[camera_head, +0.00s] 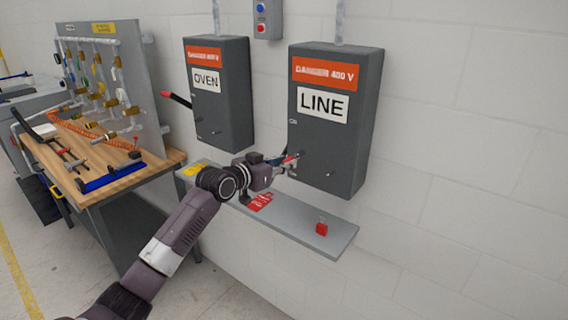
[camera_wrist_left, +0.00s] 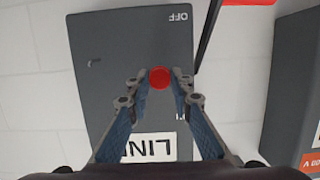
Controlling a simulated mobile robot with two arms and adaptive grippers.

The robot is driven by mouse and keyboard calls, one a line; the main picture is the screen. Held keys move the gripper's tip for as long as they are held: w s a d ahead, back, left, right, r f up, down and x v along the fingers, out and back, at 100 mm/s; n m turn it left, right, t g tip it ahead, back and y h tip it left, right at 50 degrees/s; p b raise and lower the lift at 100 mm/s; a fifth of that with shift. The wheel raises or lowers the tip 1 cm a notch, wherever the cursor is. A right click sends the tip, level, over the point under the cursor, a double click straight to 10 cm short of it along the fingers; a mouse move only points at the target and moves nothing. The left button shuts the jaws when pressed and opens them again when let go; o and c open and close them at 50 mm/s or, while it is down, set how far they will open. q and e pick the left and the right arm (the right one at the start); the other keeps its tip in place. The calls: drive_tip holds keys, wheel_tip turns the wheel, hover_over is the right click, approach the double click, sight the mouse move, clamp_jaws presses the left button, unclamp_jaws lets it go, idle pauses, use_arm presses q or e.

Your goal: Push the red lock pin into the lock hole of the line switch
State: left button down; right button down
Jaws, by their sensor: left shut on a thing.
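The line switch is the grey wall box (camera_head: 332,140) with the LINE label; it shows upside down in the left wrist view (camera_wrist_left: 110,60). Its OFF marking (camera_wrist_left: 179,16) is near the red lock pin. My left gripper (camera_head: 292,161) is in front of the box's lower left part. In the left wrist view the gripper (camera_wrist_left: 160,82) is shut on the red lock pin (camera_wrist_left: 160,77), whose round red head faces the camera. The pin's shaft and the lock hole are hidden; I cannot tell whether the pin touches the box. My right gripper is not in view.
The OVEN box (camera_head: 222,110) hangs left. A grey shelf (camera_head: 290,222) below holds a red padlock (camera_head: 321,228) and red tag (camera_head: 262,201). A workbench (camera_head: 100,165) stands left.

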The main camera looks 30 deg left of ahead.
sight(285, 160)
use_arm(q)
drive_tip(key=shift+r+x, duration=0.15)
drive_tip(key=shift+x, duration=0.6)
drive_tip(key=shift+r+x, duration=0.2)
drive_tip(key=shift+x, duration=0.5)
drive_tip(key=c, duration=1.6)
unclamp_jaws()
drive_tip(key=shift+w, duration=0.1)
drive_tip(key=v, duration=0.3)
drive_tip(key=f+p+v, duration=0.1)
drive_tip(key=v, duration=0.2)
drive_tip(key=shift+f, duration=0.2)
drive_tip(key=v, duration=1.2)
drive_tip(key=shift+a, duration=0.1)
